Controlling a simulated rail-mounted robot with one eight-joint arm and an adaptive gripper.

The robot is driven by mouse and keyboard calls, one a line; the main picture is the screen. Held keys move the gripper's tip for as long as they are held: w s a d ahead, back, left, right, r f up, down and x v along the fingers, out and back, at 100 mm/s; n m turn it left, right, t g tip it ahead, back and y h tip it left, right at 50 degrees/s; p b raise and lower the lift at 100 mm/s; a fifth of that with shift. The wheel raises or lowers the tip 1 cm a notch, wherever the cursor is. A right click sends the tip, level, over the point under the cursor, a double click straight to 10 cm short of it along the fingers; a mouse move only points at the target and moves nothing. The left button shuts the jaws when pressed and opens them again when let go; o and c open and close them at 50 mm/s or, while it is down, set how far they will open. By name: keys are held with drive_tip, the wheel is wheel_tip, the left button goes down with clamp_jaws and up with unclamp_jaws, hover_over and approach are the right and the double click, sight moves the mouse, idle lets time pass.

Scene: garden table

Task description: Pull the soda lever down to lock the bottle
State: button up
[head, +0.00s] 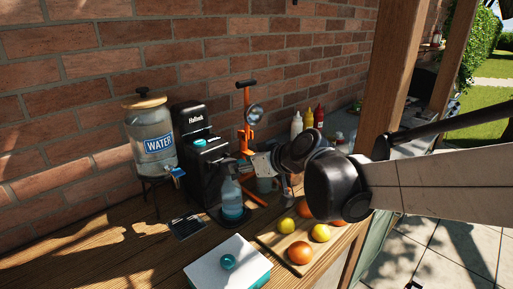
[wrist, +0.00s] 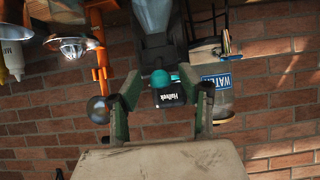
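The black soda machine (head: 187,125) stands on the wooden table against the brick wall, with a teal part (head: 200,142) on its front top. A clear bottle (head: 231,203) stands upright at its front, on its base. My gripper (head: 243,167) is just right of the machine, above the bottle. In the wrist view, which looks upside down, my gripper (wrist: 160,82) has its two fingers spread. A teal rounded piece (wrist: 160,79), apparently the lever's end, shows between the fingertips, in front of the machine's label (wrist: 170,97). Whether the fingers touch it I cannot tell.
A water dispenser (head: 150,140) stands left of the machine. An orange juicer (head: 248,110) stands behind my gripper. Sauce bottles (head: 308,120) stand behind.

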drive_tip(key=v, duration=1.1)
drive_tip(key=shift+s+d+r, duration=0.15)
drive_tip(key=shift+s+d, duration=0.1)
drive_tip(key=s+d+f+m+h, duration=0.4)
drive_tip(key=s+d+f, duration=0.1)
drive_tip(key=s+d, duration=0.3)
drive_tip(key=s+d+f+m+g+h, duration=0.1)
drive_tip(key=s+d+f+m+h, duration=0.3)
drive_tip(key=s+d, duration=0.4)
wheel_tip(320, 180, down, 2)
drive_tip(key=d+m, duration=0.1)
drive_tip(key=d, duration=0.1)
drive_tip(key=shift+s+d+f+h, duration=0.2)
drive_tip(key=shift+s+d+h, duration=0.1)
drive_tip(key=shift+d+h, duration=0.1)
drive_tip(key=shift+c, duration=0.5)
